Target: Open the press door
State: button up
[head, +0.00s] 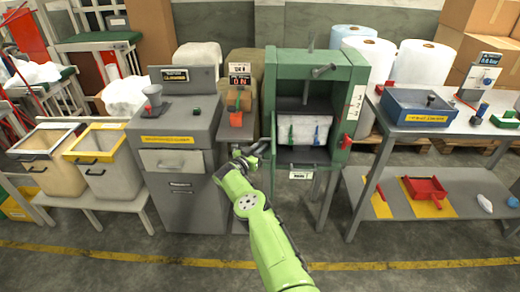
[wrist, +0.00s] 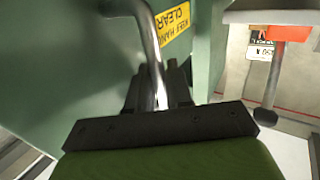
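The green press (head: 343,88) stands in the middle of the head view. Its front shows an open cavity with a pale block (head: 303,131) and small green and blue pieces. In the wrist view the green door panel (wrist: 75,60) fills the left side, with a yellow warning label (wrist: 174,22) upside down. A bent metal door handle (wrist: 148,40) runs down between my gripper's dark fingers (wrist: 158,86), which sit close on both sides of it. In the head view my gripper (head: 259,151) is at the press's lower left front. The door's outline is hard to make out there.
A grey cabinet (head: 178,135) stands close left of my gripper. A grey table (head: 400,127) stands right. The floor in front is clear.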

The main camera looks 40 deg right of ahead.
jog(key=shift+o, duration=1.1)
jog(key=shift+d+r, duration=0.2)
jog(key=shift+d, duration=0.1)
jog(key=shift+f, duration=0.15)
jog(key=p+v, duration=1)
jog(key=v, duration=0.5)
jog(key=shift+a, duration=0.35)
